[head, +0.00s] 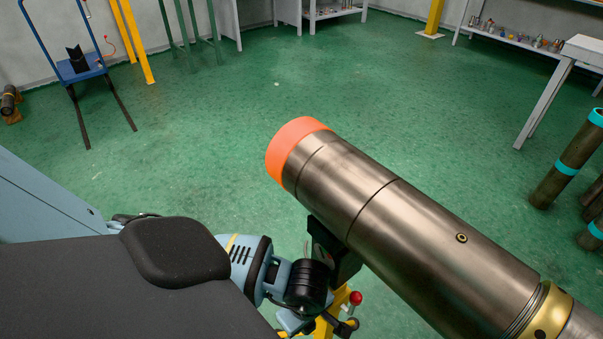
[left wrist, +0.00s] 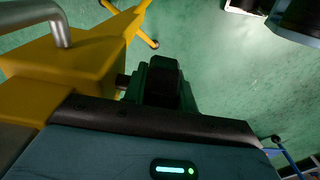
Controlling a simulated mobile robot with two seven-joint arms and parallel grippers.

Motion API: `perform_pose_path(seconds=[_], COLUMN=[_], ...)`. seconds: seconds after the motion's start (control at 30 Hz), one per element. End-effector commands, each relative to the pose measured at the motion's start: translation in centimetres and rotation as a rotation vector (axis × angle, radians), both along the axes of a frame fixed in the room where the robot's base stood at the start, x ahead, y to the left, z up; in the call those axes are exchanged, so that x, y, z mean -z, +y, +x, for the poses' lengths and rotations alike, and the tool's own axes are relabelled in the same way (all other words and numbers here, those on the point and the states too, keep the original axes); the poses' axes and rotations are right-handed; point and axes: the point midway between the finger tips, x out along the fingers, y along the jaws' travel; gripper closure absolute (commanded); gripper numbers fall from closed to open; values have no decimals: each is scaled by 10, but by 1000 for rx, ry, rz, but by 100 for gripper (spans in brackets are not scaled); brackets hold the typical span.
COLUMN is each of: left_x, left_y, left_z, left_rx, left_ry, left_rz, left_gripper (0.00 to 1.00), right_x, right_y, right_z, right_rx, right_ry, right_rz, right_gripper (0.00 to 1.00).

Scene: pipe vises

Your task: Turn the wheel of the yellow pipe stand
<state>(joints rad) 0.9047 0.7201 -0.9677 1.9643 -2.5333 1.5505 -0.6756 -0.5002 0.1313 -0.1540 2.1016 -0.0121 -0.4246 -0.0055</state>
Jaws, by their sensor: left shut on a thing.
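The yellow pipe stand (head: 327,327) shows only in part in the head view, under a big metal pipe (head: 400,225) with an orange end. A red knob (head: 356,298) sits at the stand. My left arm reaches in from the left and its wrist is beside the stand, below the pipe. In the left wrist view the yellow stand (left wrist: 95,60) fills the left side. My left gripper (left wrist: 163,82) is close beside it, at a short shaft, shut on what seems to be the wheel. The fingers hide most of the wheel. My right gripper is not in view.
A blue cart (head: 80,66) stands at the back left. A table (head: 545,100) and dark pipes with teal bands (head: 568,165) are at the right. Shelves with small parts (head: 515,40) line the back. The green floor beyond the pipe is clear.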

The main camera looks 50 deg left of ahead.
Motion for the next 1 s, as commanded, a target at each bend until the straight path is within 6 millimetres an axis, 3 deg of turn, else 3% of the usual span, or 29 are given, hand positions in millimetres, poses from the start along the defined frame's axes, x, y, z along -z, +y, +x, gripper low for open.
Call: perform_pose_path(seconds=[0.43, 1.0], left_x=[0, 2], left_y=[1, 2], left_z=[2, 1], left_rx=[-2, -2], left_ry=[-27, -30], left_rz=[285, 352], left_gripper=[96, 96], right_x=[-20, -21], right_y=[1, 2], right_z=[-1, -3], right_rx=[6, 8], right_ry=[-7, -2], right_rz=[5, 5], right_gripper=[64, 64])
